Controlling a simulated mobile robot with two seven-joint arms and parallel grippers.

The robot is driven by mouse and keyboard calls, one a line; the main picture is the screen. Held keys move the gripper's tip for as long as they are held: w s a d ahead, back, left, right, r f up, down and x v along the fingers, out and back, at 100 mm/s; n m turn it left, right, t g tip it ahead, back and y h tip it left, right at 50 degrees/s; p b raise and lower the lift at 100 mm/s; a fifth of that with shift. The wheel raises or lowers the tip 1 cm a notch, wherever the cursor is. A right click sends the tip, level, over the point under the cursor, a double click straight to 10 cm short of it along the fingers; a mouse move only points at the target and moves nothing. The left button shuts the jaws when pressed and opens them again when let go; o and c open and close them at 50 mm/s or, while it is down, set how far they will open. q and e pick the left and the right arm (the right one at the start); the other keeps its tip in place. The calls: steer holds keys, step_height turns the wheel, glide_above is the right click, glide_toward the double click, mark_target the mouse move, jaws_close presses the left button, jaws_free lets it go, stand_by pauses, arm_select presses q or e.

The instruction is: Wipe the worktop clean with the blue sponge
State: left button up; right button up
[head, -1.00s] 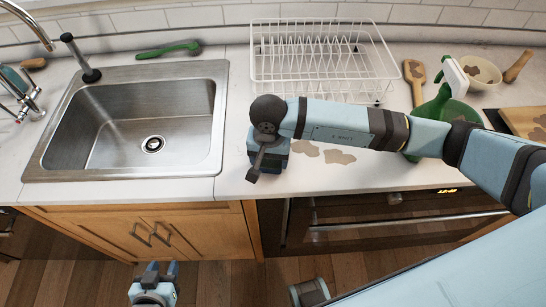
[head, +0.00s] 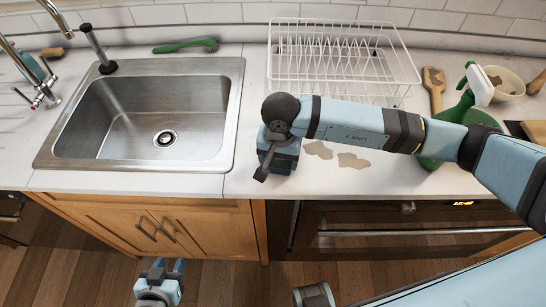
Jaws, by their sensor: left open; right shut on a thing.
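My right arm reaches in from the right over the worktop (head: 240,187). My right gripper (head: 277,165) points down at the counter just right of the sink, and its wrist hides most of what it grips. It is shut, and the blue sponge is not clearly visible anywhere else. Two brown stains, one stain (head: 318,149) and another stain (head: 352,160), lie on the worktop just right of this gripper. My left gripper (head: 165,268) is open and empty, low in front of the cabinet doors.
The steel sink (head: 240,110) is at left with a tap (head: 45,75). A green brush (head: 186,46) lies behind it. A white dish rack (head: 340,60) stands behind my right arm. A stained wooden spatula (head: 433,85), spray bottle (head: 478,85) and stained bowl (head: 508,82) are at right.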

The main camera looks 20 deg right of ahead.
steer(key=shift+s+d+b, duration=0.2)
steer(key=shift+d, duration=0.55)
steer(key=shift+s+d+b, duration=0.15)
steer(key=shift+s+d, duration=0.1)
steer(key=shift+d, duration=0.45)
steer(key=shift+s+d+b, duration=0.2)
steer(key=shift+d, duration=0.55)
steer(key=shift+w+a+f+b, duration=0.1)
steer(key=shift+w+a+b, duration=0.15)
steer(key=shift+a+b, duration=0.4)
steer(key=shift+w+a+b, duration=0.2)
steer(key=shift+a+b, duration=0.05)
steer(key=shift+a, duration=0.65)
steer(key=shift+w+a+f+b, duration=0.1)
steer(key=shift+w+a+b, duration=0.15)
steer(key=shift+a+b, duration=0.4)
steer(key=shift+w+a+r, duration=0.15)
steer(key=shift+w+a, duration=0.05)
steer(key=shift+a, duration=0.55)
